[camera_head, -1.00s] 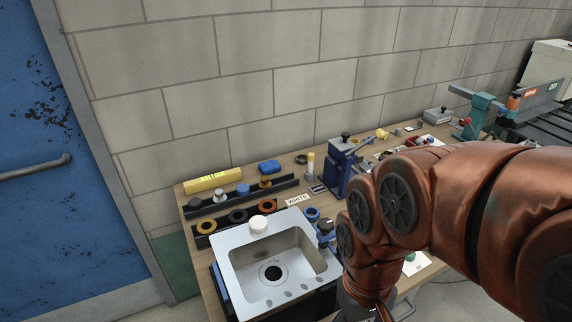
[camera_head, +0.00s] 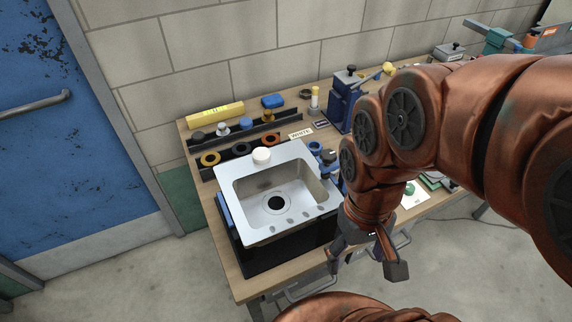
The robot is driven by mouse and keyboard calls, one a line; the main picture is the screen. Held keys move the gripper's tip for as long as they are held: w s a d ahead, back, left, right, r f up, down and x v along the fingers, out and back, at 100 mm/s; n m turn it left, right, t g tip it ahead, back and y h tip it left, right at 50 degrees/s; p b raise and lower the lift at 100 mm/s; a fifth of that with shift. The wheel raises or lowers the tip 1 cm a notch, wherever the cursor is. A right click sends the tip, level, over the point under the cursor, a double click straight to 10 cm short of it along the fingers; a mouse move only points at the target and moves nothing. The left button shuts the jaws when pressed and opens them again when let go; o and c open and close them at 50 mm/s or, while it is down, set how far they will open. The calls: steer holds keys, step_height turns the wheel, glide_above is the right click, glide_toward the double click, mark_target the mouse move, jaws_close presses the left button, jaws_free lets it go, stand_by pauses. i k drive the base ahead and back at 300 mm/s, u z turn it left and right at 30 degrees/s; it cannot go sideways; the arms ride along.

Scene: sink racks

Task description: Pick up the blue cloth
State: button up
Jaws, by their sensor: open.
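A metal sink (camera_head: 275,190) fills the bench's front left, with a white round piece (camera_head: 261,155) on its rim. Black racks (camera_head: 246,131) with coloured rings and knobs stand behind it. The yellow box (camera_head: 216,113) lies by the wall. A blue press (camera_head: 347,100) stands to the right.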

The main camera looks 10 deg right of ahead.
mark_target(270, 102)
steer(key=u, duration=1)
steer(key=k, duration=1.25)
steer(key=u, duration=1.1)
steer(key=i, duration=2.95)
steer(key=z, duration=1.3)
steer(key=i, duration=0.95)
steer(key=z, duration=1.45)
steer(key=i, duration=0.75)
steer(key=z, duration=0.15)
